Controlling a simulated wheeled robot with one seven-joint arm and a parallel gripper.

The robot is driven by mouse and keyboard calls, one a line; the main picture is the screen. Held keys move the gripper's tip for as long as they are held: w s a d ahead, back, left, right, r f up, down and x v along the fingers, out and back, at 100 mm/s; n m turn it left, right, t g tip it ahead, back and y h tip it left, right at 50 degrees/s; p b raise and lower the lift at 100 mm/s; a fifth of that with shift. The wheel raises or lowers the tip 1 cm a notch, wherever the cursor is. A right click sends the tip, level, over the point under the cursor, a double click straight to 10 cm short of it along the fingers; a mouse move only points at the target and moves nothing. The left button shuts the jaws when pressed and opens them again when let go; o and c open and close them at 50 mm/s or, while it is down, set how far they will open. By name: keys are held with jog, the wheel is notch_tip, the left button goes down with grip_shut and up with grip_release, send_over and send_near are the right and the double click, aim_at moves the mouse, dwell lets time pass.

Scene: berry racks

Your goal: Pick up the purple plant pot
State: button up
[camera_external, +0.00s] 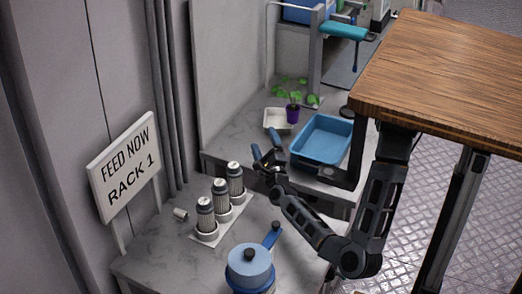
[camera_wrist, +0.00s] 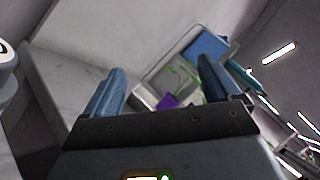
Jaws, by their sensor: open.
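The purple plant pot (camera_external: 292,114) stands upright on the grey marbled counter in the external view, with a green plant (camera_external: 294,97) in it. In the wrist view a purple patch of the pot (camera_wrist: 168,102) shows between the fingers, its lower part hidden by my gripper body. My gripper (camera_external: 265,147) is open and empty, with blue fingers. It is in front of the pot and to its left, apart from it. The fingers also show in the wrist view (camera_wrist: 163,85), spread on either side of the pot.
A blue tray (camera_external: 345,134) stands right of the pot, and a small white tray (camera_external: 271,124) is just left of it. Several bottles (camera_external: 206,215) and a blue lidded pot (camera_external: 249,262) stand on the nearer counter. A wooden tabletop (camera_external: 440,70) overhangs at right.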

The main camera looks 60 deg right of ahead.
jog(key=w+d+r+m+g+h+p, duration=0.1)
jog(key=d+r+m+g+h, duration=0.1)
jog(key=d+m+g, duration=0.45)
jog(key=w+d+r+m+g+h+p, duration=0.1)
jog(key=w+d+r+m+g+h, duration=0.15)
jog(key=d+m, duration=0.75)
jog(key=m+g+y, duration=0.2)
jog(key=m+g, duration=0.1)
jog(key=g, duration=0.1)
send_near(289, 113)
jog(key=d, duration=0.5)
jog(key=shift+w+f, duration=0.2)
jog(key=shift+w, duration=0.15)
jog(key=shift+w+d+p, duration=0.1)
jog(key=shift+d+p, duration=0.35)
jog(key=shift+d, duration=0.95)
jog(key=d, duration=0.1)
jog(key=d+p, duration=0.2)
jog(key=d, duration=0.1)
jog(key=shift+w+r, duration=0.1)
jog(key=shift+r, duration=0.25)
jog(key=shift+w+d+f, duration=0.1)
jog(key=shift+d, duration=0.4)
jog(key=shift+c, duration=0.2)
jog(key=c, duration=1.2)
jog(key=shift+c, duration=0.2)
